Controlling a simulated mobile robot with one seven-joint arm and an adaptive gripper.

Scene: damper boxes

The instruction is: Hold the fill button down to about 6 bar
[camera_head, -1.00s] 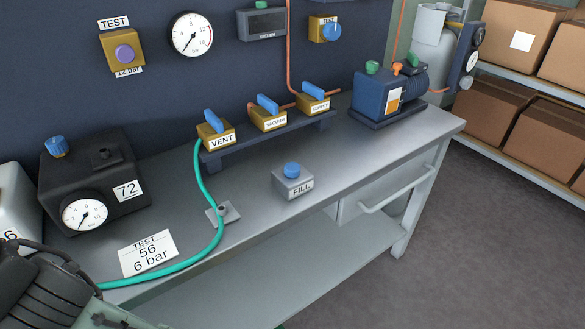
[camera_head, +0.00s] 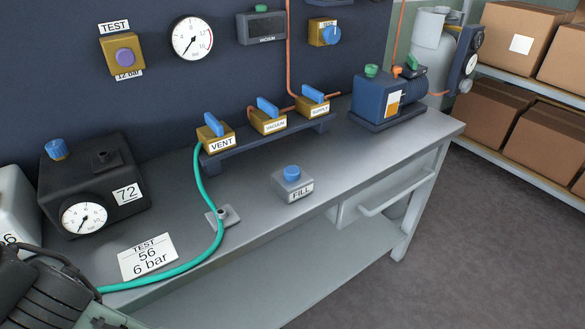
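The FILL button (camera_head: 291,174) is a blue round cap on a small grey box (camera_head: 293,187) on the bench. Its cap stands raised, and nothing touches it. The round white TEST gauge (camera_head: 192,36) hangs on the dark back panel; its needle points to the lower left, near the low end. A white card (camera_head: 148,257) on the bench reads TEST, 56, 6 bar. Dark ribbed parts at the lower left appear to be my arm, well left of the button. My gripper's fingertips do not show.
A green hose (camera_head: 207,190) runs from the VENT valve (camera_head: 215,137) across the bench. VACUUM (camera_head: 268,122) and SUPPLY (camera_head: 312,105) valves stand beside it. Black box 72 (camera_head: 95,180) is at left, a blue pump (camera_head: 388,98) at right. Bench around the button is clear.

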